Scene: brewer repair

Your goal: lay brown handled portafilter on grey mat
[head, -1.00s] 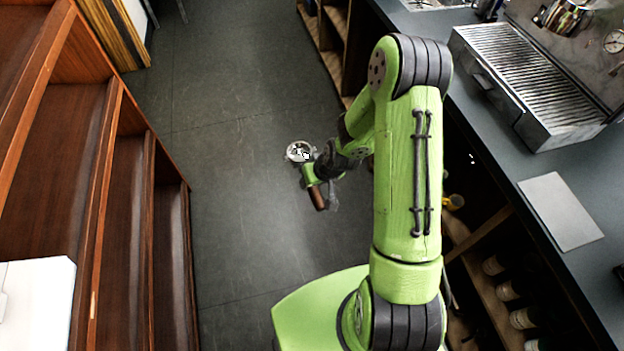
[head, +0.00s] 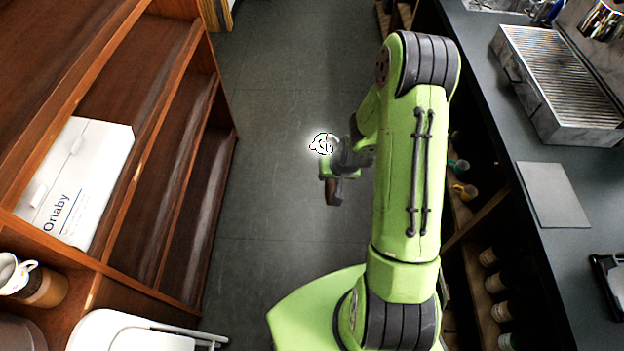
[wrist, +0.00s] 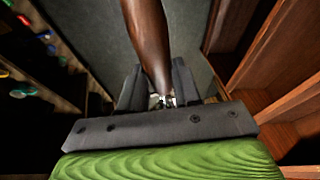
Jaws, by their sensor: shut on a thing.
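The portafilter's bright metal head (head: 323,143) and brown handle (head: 333,192) show in the middle of the head view, over the floor. My gripper (head: 337,170) is shut on the portafilter and holds it in the air, left of the counter. In the wrist view the brown handle (wrist: 148,40) rises between the fingers of my gripper (wrist: 158,88); a bit of metal shows at its base. The flat grey mat (head: 553,195) lies bare on the dark counter at the right, well apart from my gripper.
The dark counter (head: 590,265) runs along the right, with a grated metal machine (head: 560,85) behind the mat and a black object (head: 608,280) in front. Wooden shelves (head: 160,150) with a white box (head: 80,180) stand left. A white folding chair (head: 130,332) is at lower left. Floor between is clear.

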